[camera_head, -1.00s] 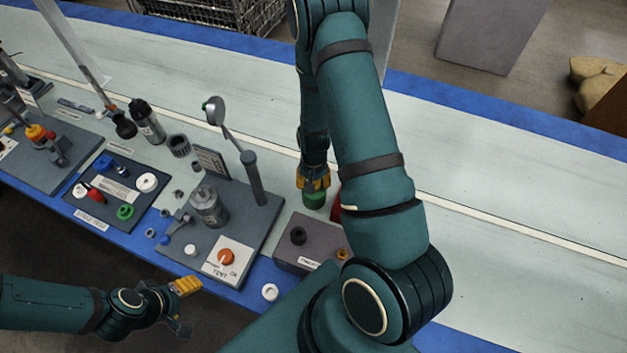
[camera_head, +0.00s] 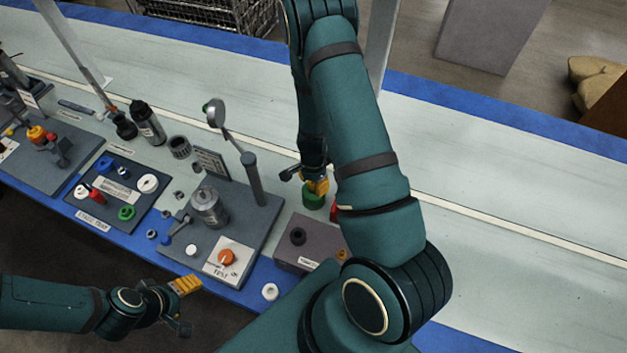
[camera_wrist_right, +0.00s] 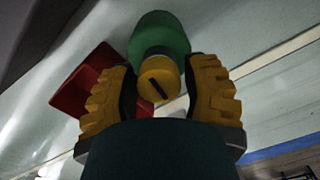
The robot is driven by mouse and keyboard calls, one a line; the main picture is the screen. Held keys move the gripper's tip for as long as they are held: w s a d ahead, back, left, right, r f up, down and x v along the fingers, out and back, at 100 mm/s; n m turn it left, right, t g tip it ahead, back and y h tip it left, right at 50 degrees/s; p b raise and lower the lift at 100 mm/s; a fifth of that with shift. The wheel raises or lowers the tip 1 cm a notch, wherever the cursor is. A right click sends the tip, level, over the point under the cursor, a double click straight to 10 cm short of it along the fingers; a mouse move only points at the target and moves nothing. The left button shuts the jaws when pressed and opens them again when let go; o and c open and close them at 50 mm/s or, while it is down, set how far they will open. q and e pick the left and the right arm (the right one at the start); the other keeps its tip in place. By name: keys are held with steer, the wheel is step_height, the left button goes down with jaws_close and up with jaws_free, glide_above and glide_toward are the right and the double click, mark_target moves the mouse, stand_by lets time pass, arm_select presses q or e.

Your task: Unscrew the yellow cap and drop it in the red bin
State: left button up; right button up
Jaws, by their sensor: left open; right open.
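In the right wrist view, the yellow cap (camera_wrist_right: 158,82) with a dark slot sits on a green container (camera_wrist_right: 160,38). My right gripper (camera_wrist_right: 172,88) is open, with one ridged yellow finger on each side of the cap; gaps show between fingers and cap. In the head view my right gripper (camera_head: 317,184) is just above the green container (camera_head: 313,198) and hides the cap. The red bin (camera_wrist_right: 88,82) is beside the container, partly behind a finger; in the head view only a sliver of it (camera_head: 334,210) shows past my arm. My left gripper (camera_head: 186,290) is open and empty off the table's front edge.
A dark box with a black knob (camera_head: 298,236) stands in front of the container. A grey test board with a metal cylinder (camera_head: 210,206) and a tall post (camera_head: 251,178) lies to the left. The pale table (camera_head: 500,210) is clear on the right.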

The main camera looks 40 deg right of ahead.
steer(key=m+p, duration=0.1)
steer(key=m, duration=0.5)
steer(key=shift+m, duration=0.3)
steer(key=shift+o, duration=0.3)
steer(key=shift+m+p, duration=0.3)
steer(key=shift+m, duration=0.4)
jaws_close()
steer(key=n, duration=0.3)
steer(key=shift+n, duration=0.3)
steer(key=shift+b, duration=0.3)
steer(key=n, duration=0.3)
steer(key=shift+n, duration=0.3)
